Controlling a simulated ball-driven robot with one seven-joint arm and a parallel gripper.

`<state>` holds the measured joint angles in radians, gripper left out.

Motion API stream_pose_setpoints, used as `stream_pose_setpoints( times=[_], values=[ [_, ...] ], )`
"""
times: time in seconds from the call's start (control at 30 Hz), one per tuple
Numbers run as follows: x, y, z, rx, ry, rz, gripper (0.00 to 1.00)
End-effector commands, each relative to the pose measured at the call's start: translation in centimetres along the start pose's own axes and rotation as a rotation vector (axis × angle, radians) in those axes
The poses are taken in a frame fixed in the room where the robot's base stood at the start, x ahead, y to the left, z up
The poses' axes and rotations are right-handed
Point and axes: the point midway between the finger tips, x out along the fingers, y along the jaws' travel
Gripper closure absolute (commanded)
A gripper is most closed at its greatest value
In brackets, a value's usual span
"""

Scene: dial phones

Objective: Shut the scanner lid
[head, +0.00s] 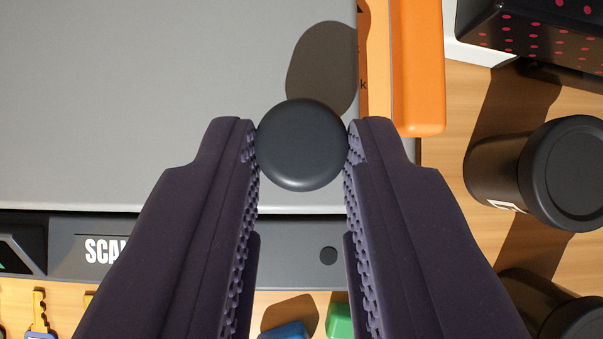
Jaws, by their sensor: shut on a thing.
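The scanner has a wide light-grey lid (130,110) that fills the upper left of the head view. Below its near edge runs the dark front panel (290,262) with white letters, partly covered by my fingers. From above I cannot tell whether the lid lies fully flat. My gripper (302,145) is over the lid's right part, shut on a dark round-topped object (302,144). The object sits between the fingertips, and its lower part is hidden. A dark rounded shadow lies on the lid just beyond it.
An orange item (417,65) borders the lid at upper right. A black item with red dots (535,30) and black round-topped containers (565,172) stand at right. Keys (40,312), a blue piece (285,331) and a green piece (339,320) lie in front. Bare wood shows at right.

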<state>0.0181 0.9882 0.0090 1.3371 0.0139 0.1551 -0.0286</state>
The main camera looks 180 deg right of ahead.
Motion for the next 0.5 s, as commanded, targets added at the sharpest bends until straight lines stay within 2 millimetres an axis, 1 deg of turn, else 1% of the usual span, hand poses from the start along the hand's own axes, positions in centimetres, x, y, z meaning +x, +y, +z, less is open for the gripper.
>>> stream_pose_setpoints(
  times=[0.03,0.07,0.1,0.37,0.43,0.5],
  values=[
    [0.1,0.0,0.5,0.0,-0.012,0.0,0.66],
    [0.1,0.0,0.5,0.0,-0.012,0.0,0.59],
    [0.1,0.0,0.4,0.0,-0.01,0.0,0.5],
    [0.0,0.0,0.2,0.0,-0.005,0.0,0.49],
    [-0.3,0.0,0.1,0.0,-0.004,0.0,0.49],
    [-1.1,0.0,0.0,0.0,-0.004,0.0,0.49]
  ],
)
